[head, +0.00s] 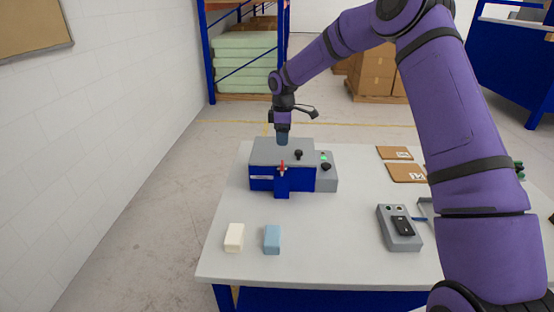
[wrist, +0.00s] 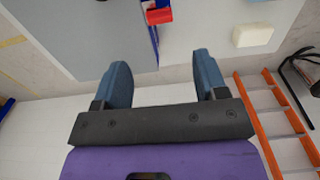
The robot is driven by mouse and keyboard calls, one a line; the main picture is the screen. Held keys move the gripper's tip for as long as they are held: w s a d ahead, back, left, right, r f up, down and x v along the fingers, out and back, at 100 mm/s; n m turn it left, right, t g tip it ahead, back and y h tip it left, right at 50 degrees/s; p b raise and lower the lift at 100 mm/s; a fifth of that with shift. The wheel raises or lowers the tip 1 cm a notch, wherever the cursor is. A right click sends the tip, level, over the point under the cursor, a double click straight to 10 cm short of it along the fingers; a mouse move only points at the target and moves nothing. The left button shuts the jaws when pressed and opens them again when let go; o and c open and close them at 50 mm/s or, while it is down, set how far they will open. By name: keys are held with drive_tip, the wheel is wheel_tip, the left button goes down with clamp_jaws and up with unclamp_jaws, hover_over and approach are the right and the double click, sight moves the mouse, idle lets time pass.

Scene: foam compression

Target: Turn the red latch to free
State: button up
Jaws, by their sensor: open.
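The red latch (head: 282,168) is on the front of a blue box with a grey top (head: 262,181) on the table. In the head view its handle looks roughly upright. In the wrist view the latch (wrist: 158,16) is at the top edge, partly cut off, by the blue front face. My gripper (head: 282,139) points down over the grey top, with the latch lower and nearer in the picture. In the wrist view my gripper (wrist: 162,62) has its two blue fingers wide apart with nothing between them. It does not touch the latch.
A grey side unit with a green light (head: 323,158) adjoins the box. A cream block (head: 234,237) and a light blue block (head: 272,239) lie in front. A grey device (head: 399,228) and cardboard pieces (head: 407,172) are to the right.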

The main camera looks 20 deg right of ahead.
sight(282, 162)
wheel_tip(282, 162, down, 11)
drive_tip(key=shift+r, duration=0.1)
idle(0.4)
drive_tip(key=shift+c, duration=0.2)
drive_tip(key=c, duration=0.9)
